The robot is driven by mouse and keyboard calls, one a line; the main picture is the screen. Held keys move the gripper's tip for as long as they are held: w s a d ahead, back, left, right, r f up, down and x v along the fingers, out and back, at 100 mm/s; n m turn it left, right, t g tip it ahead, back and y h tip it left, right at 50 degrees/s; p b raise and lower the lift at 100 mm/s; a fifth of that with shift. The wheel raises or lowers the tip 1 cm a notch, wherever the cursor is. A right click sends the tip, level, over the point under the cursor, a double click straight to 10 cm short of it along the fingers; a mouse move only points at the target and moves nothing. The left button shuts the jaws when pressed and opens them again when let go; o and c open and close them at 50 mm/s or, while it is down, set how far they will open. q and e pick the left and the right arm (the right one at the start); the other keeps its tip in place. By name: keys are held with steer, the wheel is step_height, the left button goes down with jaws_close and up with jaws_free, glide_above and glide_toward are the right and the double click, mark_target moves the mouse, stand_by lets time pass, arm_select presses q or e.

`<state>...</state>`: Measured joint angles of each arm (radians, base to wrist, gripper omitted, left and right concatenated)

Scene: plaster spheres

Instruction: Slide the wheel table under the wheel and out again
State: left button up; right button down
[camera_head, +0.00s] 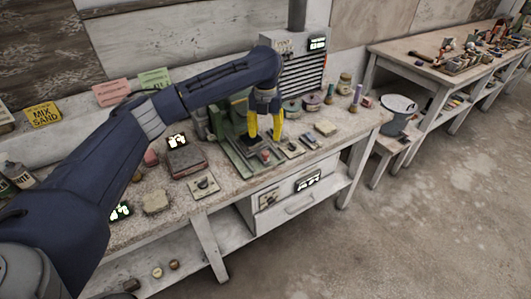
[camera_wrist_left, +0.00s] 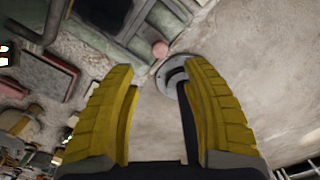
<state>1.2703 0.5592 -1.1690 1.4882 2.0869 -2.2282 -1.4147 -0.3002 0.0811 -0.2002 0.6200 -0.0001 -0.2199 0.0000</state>
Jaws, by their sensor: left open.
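The green surface grinder (camera_head: 243,150) stands on the bench, its flat table low at the front. A small reddish knob (camera_head: 265,155) shows at its front, below my left gripper (camera_head: 264,136). The gripper's yellow fingers are apart and point down, with nothing between them that I can see as held. In the left wrist view, a grey ring-shaped handwheel (camera_wrist_left: 172,72) with a pink round knob (camera_wrist_left: 160,49) lies beyond the open fingers (camera_wrist_left: 158,85). The finger on the right overlaps part of it. I cannot tell the gap to the handwheel. The grinding wheel is not clearly visible. My right gripper is not in view.
A dark red-topped block (camera_head: 186,161) stands left of the grinder. Small plates (camera_head: 290,147) and several jars and spools lie right of it. A drawer (camera_head: 296,197) is below the bench top. The floor in front is clear.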

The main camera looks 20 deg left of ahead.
mark_target(265, 152)
arm_select(q)
step_height(265, 152, down, 9)
steer(key=shift+f, duration=0.2)
stand_by(0.3)
steer(key=shift+c, duration=0.3)
jaws_close()
stand_by(0.3)
